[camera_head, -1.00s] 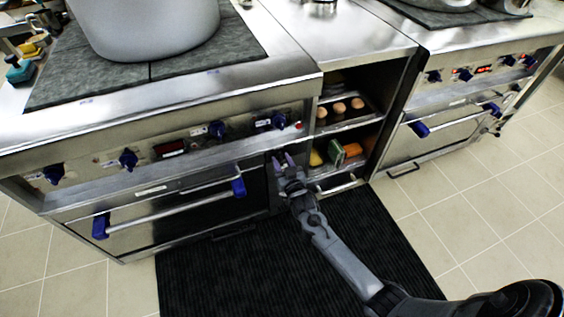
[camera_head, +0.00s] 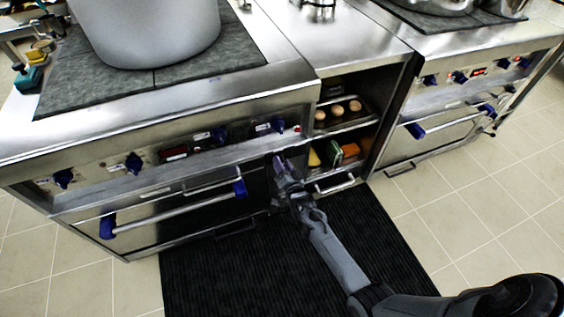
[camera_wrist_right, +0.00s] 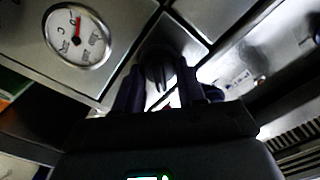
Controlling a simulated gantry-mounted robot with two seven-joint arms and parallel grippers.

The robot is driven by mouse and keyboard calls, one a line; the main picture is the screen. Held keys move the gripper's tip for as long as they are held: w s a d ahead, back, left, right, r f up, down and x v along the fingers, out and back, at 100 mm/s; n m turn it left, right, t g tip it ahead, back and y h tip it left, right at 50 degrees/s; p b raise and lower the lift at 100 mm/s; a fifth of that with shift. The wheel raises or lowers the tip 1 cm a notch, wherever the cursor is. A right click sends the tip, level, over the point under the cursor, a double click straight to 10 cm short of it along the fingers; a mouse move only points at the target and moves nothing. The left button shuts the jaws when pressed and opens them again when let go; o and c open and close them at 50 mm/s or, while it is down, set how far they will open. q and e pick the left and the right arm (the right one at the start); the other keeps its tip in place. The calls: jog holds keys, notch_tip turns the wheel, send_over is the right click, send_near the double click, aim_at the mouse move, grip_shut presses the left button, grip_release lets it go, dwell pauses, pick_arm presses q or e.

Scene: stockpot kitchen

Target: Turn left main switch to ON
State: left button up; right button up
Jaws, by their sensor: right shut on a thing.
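The left stove's front panel (camera_head: 90,172) carries blue knobs and a small red light at its right end. My right gripper (camera_head: 281,163) is at the dark front just below that panel's right end. In the right wrist view, my right gripper (camera_wrist_right: 160,85) is shut on a dark knob (camera_wrist_right: 165,55), apparently the left main switch. The fingers hide its sides, and I cannot read its setting. The switch is hidden behind my gripper in the head view. My left gripper is not in view.
A round gauge (camera_wrist_right: 77,35) with a red needle is beside the knob. An oven handle (camera_head: 170,209) with blue ends is left of my right gripper. Open shelves (camera_head: 340,130) with food stand to the right. A large pot (camera_head: 145,30) sits on the left stove.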

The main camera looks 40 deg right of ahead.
jog(key=m+p, duration=0.1)
jog(key=m, duration=0.4)
jog(key=shift+m+p, duration=0.3)
jog(key=shift+p, duration=0.05)
jog(key=m, duration=0.3)
jog(key=shift+f+p, duration=0.1)
jog(key=shift+p, duration=0.3)
jog(key=shift+m, duration=0.5)
jog(key=shift+d, duration=0.1)
jog(key=o, duration=1)
jog(key=shift+s, duration=0.1)
